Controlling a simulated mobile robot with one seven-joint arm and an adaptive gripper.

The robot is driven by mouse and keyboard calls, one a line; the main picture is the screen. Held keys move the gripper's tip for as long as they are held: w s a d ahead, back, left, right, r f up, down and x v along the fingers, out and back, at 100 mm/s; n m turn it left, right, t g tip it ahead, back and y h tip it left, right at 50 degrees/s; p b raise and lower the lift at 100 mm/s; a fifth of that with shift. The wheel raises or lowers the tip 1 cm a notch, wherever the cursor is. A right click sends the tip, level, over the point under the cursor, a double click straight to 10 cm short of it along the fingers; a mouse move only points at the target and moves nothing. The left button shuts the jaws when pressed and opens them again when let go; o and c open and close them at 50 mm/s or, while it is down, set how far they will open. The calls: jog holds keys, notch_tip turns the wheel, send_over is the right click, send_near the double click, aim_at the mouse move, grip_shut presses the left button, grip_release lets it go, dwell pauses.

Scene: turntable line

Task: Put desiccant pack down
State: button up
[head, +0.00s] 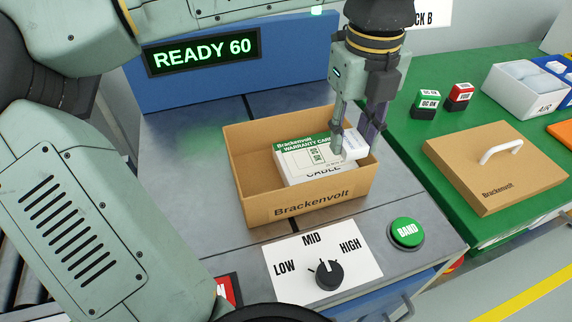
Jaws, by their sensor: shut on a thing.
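My gripper (354,142) points down into the right side of an open cardboard Brackenvolt box (250,196). It is shut on a small white pack (355,146), taken to be the desiccant pack, partly hidden by the fingers. The pack is at the right end of a green and white warranty card (300,149) inside the box. A white item marked CABLE (322,176) lies under the card. I cannot tell whether the pack touches the card.
The box stands on a grey metal table (185,175) with a LOW-MID-HIGH dial (328,273) and a green BAND button (407,232) in front. On the green bench (420,150) at right are a cardboard lid (490,165), stamps (428,102) and a white bin (520,100). A READY 60 display (203,52) stands behind.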

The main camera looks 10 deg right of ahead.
jog(key=w+a+f+p, duration=0.2)
jog(key=a, duration=0.5)
jog(key=w+a+f+p, duration=0.2)
jog(key=a+f, duration=0.1)
jog(key=a, duration=0.4)
jog(key=shift+w+a, duration=0.35)
jog(key=shift+a, duration=0.05)
jog(key=shift+f+b, duration=0.35)
jog(key=shift+b, duration=0.05)
jog(key=shift+f+b, duration=0.25)
jog(key=shift+b, duration=0.15)
jog(key=o, duration=0.6)
jog(key=shift+o, duration=0.2)
